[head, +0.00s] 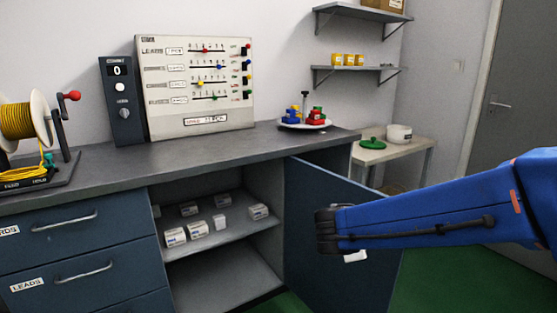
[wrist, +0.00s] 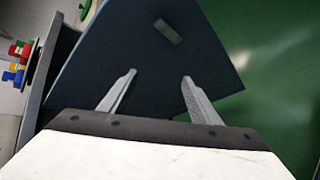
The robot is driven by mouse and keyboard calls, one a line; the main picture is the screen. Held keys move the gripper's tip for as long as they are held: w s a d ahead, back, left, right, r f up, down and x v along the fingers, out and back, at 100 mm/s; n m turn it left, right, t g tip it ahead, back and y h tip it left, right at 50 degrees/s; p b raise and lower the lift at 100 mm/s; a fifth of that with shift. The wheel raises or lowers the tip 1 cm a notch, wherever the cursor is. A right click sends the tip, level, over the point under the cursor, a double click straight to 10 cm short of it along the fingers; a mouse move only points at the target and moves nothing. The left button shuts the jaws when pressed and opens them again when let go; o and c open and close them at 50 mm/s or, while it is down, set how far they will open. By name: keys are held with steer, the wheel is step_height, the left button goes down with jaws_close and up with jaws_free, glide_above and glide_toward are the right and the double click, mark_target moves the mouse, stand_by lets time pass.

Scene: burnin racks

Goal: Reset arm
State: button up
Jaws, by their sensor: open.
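My blue arm reaches in from the right in the head view, in front of the open cabinet door (head: 310,190). My gripper shows in the wrist view (wrist: 158,90), with its two grey fingers spread apart and nothing between them. In the head view the fingers are mostly hidden behind my arm's dark end joint. I cannot tell how far the fingertips are from the door.
The open cabinet holds several small white boxes (head: 198,229) on its shelf. On the grey counter (head: 100,173) stand a yellow cable reel (head: 16,120), a dark control box (head: 121,100), a leads panel (head: 196,85) and a plate of coloured parts (head: 304,122). Green floor (head: 450,280) is clear at right.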

steer(key=s+d+m+g+y, duration=0.1)
steer(key=s+d+m+g, duration=0.3)
steer(key=s+d+m, duration=0.8)
steer(key=s+a+m+y, duration=0.2)
steer(key=s+m, duration=0.1)
steer(key=s, duration=0.4)
steer(key=s+a+f+m+y, duration=0.1)
steer(key=s+a+m+y, duration=0.1)
steer(key=s, duration=0.6)
steer(key=shift+s+a+f+m+g+y, duration=0.15)
steer(key=shift+a+m+g+y, duration=0.2)
steer(key=shift+a+y, duration=0.2)
